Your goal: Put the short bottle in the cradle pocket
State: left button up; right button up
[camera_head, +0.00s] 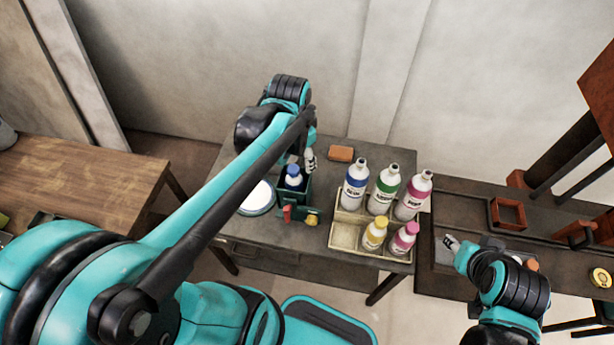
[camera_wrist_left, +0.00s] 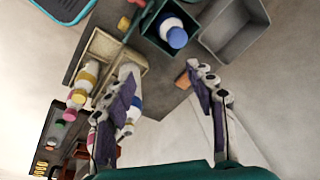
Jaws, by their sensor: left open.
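A short white bottle with a blue cap (camera_head: 293,178) stands in a dark green open holder (camera_head: 306,193) on the grey table. The left wrist view shows its blue cap (camera_wrist_left: 177,38) from above. A beige cradle (camera_head: 345,238) holds three tall bottles at the back and short yellow-capped (camera_head: 374,234) and pink-capped (camera_head: 404,239) bottles in front; its front left pocket is empty. My left gripper (camera_head: 309,160) is open and empty, behind and slightly right of the blue-capped bottle, apart from it. My right gripper (camera_head: 450,242) is right of the cradle; its jaw state is unclear.
An orange block (camera_head: 340,153) lies at the table's back. A white round dish (camera_head: 258,197) is left of the holder, and red and yellow parts are at its front. A grey bin (camera_wrist_left: 235,30) shows beside the holder in the left wrist view. A dark bench (camera_head: 480,205) stands at right.

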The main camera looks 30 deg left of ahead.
pick_arm(q)
jog(key=s+d+r+n+t, duration=0.1)
jog(key=s+d+n+t, duration=0.3)
jog(key=s+d+n, duration=0.1)
jog(key=s+d, duration=0.1)
jog(key=s, duration=0.1)
jog(key=shift+s+d+r+t, duration=0.15)
jog(key=shift+s+r+t, duration=0.1)
jog(key=shift+s+t, duration=0.15)
